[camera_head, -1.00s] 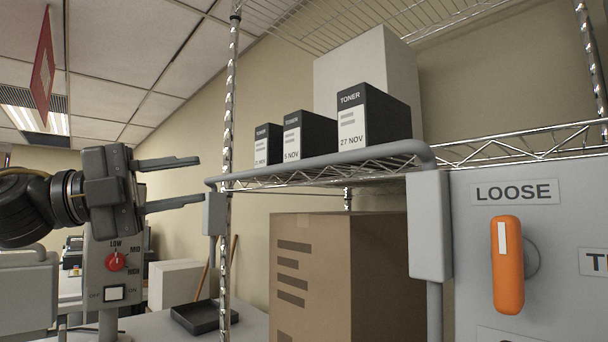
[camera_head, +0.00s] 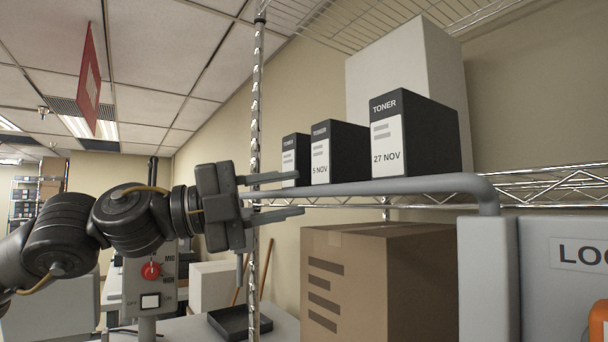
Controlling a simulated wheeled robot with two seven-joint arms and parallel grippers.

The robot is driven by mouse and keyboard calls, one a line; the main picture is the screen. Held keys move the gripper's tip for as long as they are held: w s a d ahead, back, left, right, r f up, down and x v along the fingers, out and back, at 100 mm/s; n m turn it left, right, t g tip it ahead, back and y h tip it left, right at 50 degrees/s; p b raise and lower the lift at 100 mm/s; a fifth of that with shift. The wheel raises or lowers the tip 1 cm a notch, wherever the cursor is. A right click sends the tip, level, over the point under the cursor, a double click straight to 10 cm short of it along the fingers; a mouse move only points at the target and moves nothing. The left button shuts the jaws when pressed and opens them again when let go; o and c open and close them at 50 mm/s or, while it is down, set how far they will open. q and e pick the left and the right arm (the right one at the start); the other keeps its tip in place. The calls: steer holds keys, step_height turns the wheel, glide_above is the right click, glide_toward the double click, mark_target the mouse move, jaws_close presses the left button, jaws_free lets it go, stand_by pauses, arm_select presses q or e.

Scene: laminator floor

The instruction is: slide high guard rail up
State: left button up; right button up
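The guard rail (camera_head: 400,186) is a grey tube running along the front of the wire shelf, just under the toner boxes. Its right end bends down into a grey upright housing (camera_head: 487,275). Its left end is hidden behind my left gripper. My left gripper (camera_head: 300,192) is open, its two fingers pointing right, one above and one below the rail's line. The rail shows in the gap between the fingers; I cannot tell whether it lies between them in depth or behind them. No contact is visible. My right gripper is not in view.
Several black toner boxes (camera_head: 416,135) and a white box (camera_head: 405,75) stand on the shelf. A cardboard box (camera_head: 350,280) sits below. A chrome post (camera_head: 256,110) rises behind the gripper. A red-knob control box (camera_head: 150,275) and a black tray (camera_head: 240,322) are lower left.

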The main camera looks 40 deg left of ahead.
arm_select(q)
steer(key=shift+p+x, duration=0.5)
steer(key=shift+x, duration=1.05)
steer(key=shift+s, duration=0.1)
jaws_close()
